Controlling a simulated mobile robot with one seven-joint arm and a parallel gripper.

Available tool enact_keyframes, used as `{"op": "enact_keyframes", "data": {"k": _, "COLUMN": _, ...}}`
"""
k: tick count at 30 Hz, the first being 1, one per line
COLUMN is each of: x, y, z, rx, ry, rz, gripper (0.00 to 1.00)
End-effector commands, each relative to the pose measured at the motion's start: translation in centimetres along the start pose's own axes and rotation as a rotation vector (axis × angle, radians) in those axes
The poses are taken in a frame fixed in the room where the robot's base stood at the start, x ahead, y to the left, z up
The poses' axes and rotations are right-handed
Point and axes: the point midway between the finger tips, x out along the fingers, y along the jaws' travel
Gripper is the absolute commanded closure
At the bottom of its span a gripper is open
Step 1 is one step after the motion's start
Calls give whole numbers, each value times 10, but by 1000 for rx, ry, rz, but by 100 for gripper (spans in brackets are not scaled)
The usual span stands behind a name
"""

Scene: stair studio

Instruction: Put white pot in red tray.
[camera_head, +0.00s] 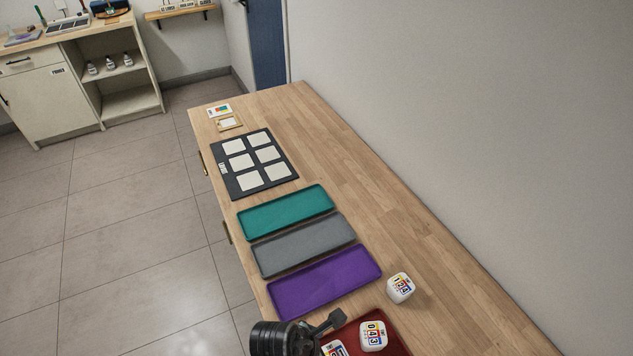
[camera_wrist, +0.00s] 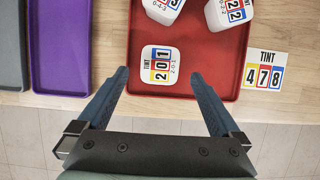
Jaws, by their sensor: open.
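The red tray (camera_head: 392,344) is at the bottom of the head view and the top of the wrist view (camera_wrist: 205,88). A white pot labelled 201 (camera_wrist: 162,62) sits in it near its front edge. Another white pot (camera_head: 373,338) is also in the tray, cut off in the wrist view (camera_wrist: 164,9). A third (camera_wrist: 229,13) is at the tray's right side in the wrist view. One more white pot (camera_head: 400,287) stands on the bare wood beside the purple tray. My gripper (camera_wrist: 159,75) is open, its fingers either side of the 201 pot in the picture; its height above is unclear.
Purple (camera_head: 325,281), grey (camera_head: 303,246) and teal (camera_head: 286,211) trays lie in a row, looking empty. Beyond is a black board (camera_head: 254,163) with pale squares. A TINT 478 card (camera_wrist: 265,71) lies right of the red tray. The wall (camera_head: 480,130) borders the counter (camera_head: 365,195).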

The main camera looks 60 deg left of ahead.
Motion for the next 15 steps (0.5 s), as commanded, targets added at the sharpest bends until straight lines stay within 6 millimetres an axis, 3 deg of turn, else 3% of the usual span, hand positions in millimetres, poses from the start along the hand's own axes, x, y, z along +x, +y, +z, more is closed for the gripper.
{"op": "enact_keyframes", "data": {"k": 6, "x": -39, "y": 0, "z": 0, "rx": 0, "ry": -1, "rz": 2, "gripper": 0}}
{"op": "enact_keyframes", "data": {"k": 15, "x": -62, "y": 0, "z": 0, "rx": -1, "ry": 1, "rz": 0, "gripper": 0}}
